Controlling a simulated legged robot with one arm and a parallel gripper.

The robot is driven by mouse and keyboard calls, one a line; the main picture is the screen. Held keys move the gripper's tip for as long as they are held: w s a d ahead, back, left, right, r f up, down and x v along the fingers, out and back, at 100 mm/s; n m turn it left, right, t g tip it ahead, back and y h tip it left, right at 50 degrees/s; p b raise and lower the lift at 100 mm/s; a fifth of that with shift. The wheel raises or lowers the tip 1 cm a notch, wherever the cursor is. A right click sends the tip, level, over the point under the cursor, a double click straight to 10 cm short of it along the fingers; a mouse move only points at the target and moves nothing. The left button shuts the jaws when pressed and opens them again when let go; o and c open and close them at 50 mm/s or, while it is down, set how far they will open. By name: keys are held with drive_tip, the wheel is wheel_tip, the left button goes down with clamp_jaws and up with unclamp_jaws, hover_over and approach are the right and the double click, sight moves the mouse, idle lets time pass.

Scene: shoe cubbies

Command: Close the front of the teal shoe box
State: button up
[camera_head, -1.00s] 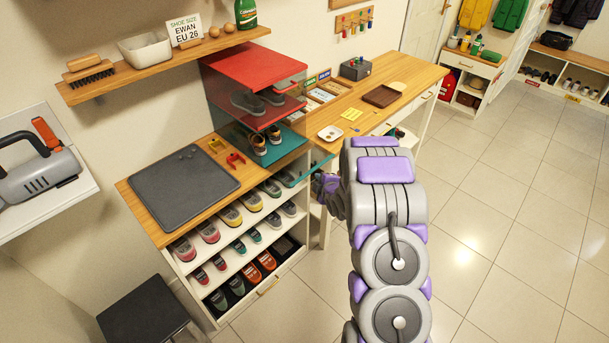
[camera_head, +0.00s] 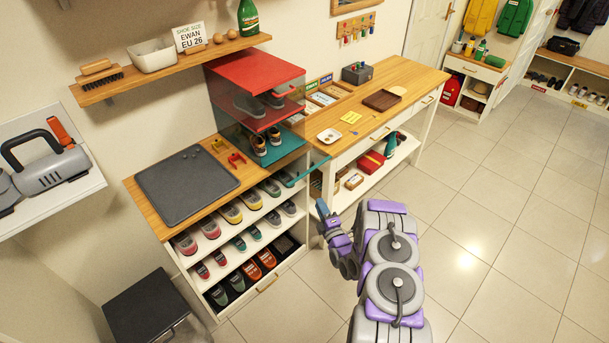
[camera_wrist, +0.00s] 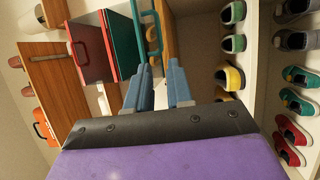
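The teal shoe box (camera_head: 285,143) is the lower box of a stack on the wooden cabinet top, with a pair of shoes inside. Its front is open; a thin teal handle edge (camera_head: 308,171) sticks out past the cabinet's front. In the wrist view the teal box (camera_wrist: 122,38) stands beside the red one, and the teal handle (camera_wrist: 154,36) lies just beyond my fingertips. My gripper (camera_head: 322,207) is below and in front of that edge. In the wrist view its blue fingers (camera_wrist: 160,75) are apart with nothing between them.
The red shoe box (camera_head: 255,72) sits on top of the teal one. Shoe-filled shelves (camera_head: 250,235) are below the cabinet top. A wooden desk (camera_head: 375,100) stands to the right, with a lower shelf. The tiled floor (camera_head: 480,220) is clear.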

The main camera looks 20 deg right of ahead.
sight(304, 174)
drive_tip(key=w+b, duration=0.1)
drive_tip(key=w, duration=0.4)
drive_tip(key=w+r, duration=0.1)
drive_tip(key=w, duration=0.5)
drive_tip(key=w+r+b, duration=0.1)
drive_tip(key=w, duration=0.4)
drive_tip(key=shift+w+d+r+b, duration=0.15)
drive_tip(key=shift+d+r+b, duration=0.05)
drive_tip(key=shift+d+b, duration=0.15)
drive_tip(key=shift+a, duration=0.1)
clamp_jaws()
drive_tip(key=shift+f, duration=0.1)
